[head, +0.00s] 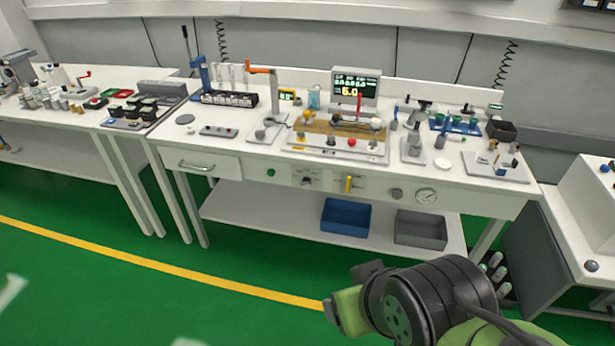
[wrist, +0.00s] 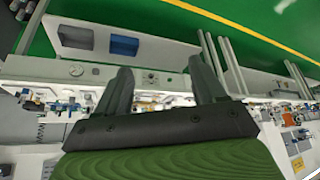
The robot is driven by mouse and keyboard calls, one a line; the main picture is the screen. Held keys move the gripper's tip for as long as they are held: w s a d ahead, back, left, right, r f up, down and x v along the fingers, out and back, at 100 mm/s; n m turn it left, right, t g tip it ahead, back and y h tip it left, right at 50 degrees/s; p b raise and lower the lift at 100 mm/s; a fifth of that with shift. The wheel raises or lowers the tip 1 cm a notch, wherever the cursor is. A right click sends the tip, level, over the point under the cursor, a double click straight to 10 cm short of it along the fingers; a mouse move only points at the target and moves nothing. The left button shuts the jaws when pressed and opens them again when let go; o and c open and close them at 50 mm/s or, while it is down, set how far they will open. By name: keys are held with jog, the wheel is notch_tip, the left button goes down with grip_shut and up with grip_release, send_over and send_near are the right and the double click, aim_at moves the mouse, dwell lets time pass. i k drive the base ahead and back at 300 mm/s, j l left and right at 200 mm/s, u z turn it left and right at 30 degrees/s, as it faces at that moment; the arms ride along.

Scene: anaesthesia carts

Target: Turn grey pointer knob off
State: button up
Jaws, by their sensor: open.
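The grey pointer knob (head: 307,181) sits on the front panel of the middle bench, on a pale plate with scale marks. It is small, and its pointer direction is too fine to read. In the wrist view, where the bench appears upside down, a small dark knob (wrist: 152,77) that looks like it shows between the fingertips, some distance off. My gripper (wrist: 161,75) is open and empty, with its two dark fingers apart. In the head view my arm's wrist is low in front of the bench; the fingers cannot be made out there.
On the same panel are a green button (head: 270,172), a yellow handle (head: 348,184), a round grey knob (head: 396,194) and a gauge (head: 426,196). Blue (head: 346,217) and grey (head: 420,229) bins stand on the shelf below. The green floor before the bench is clear.

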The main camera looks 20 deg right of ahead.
aim_at(306, 181)
jog(key=i+j+u, duration=0.1)
jog(key=i+j, duration=0.8)
jog(key=i, duration=0.15)
